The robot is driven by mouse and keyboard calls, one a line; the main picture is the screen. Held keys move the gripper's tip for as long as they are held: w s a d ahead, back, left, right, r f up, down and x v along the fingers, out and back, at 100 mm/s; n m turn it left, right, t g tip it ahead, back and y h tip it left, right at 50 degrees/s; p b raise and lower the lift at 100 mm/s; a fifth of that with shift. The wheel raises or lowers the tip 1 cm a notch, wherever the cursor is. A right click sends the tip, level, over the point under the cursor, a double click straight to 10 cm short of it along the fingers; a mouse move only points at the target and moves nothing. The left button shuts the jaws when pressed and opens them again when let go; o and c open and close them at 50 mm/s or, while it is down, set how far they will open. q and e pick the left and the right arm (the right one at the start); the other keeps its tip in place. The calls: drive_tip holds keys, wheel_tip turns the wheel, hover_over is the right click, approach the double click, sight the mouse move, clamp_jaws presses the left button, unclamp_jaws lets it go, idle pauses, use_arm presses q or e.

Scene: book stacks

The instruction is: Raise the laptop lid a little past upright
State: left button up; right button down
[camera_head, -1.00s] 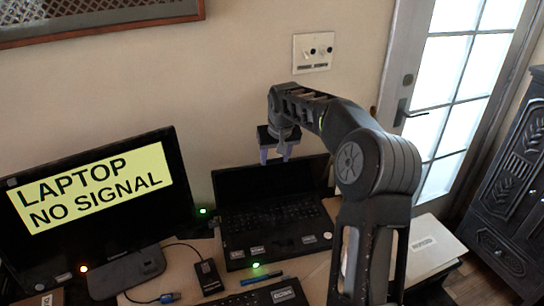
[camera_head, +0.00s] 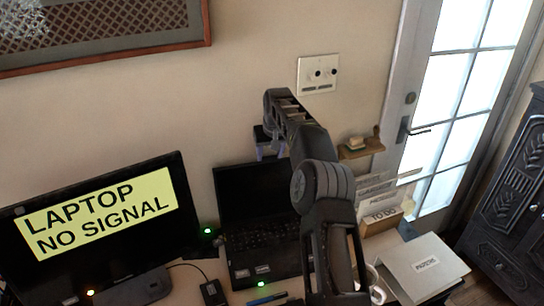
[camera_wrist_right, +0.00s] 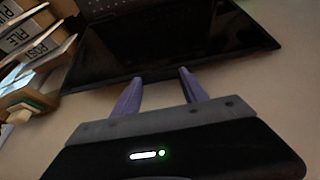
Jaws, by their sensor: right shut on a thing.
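The black laptop stands open on the desk. Its dark lid (camera_head: 238,190) is raised behind the keyboard (camera_head: 255,240), and my right arm covers its right part in the head view. My right gripper (camera_head: 268,155) is at the lid's top edge. In the right wrist view its two purple fingers (camera_wrist_right: 163,85) stand a little apart, with their tips at the edge of the lid (camera_wrist_right: 180,50). The gripper is shut on that edge; the exact contact is dark. My left gripper is not in view.
A monitor (camera_head: 100,225) reading "LAPTOP NO SIGNAL" stands left of the laptop. A "TO DO" file holder (camera_head: 381,218) and a white binder (camera_head: 424,268) are to the right. A small wall shelf (camera_head: 361,148) is above them. The wall is close behind.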

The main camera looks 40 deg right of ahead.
drive_tip(key=shift+w+r, duration=0.15)
drive_tip(key=shift+r, duration=0.1)
drive_tip(key=c, duration=1.1)
unclamp_jaws()
drive_tip(key=o, duration=0.5)
drive_tip(key=shift+f, duration=0.15)
drive_tip(key=shift+s+r, duration=0.25)
drive_tip(key=shift+r, duration=0.1)
drive_tip(key=b+v, duration=0.1)
drive_tip(key=v, duration=0.6)
drive_tip(key=shift+b, duration=0.4)
drive_tip(key=shift+a, duration=0.1)
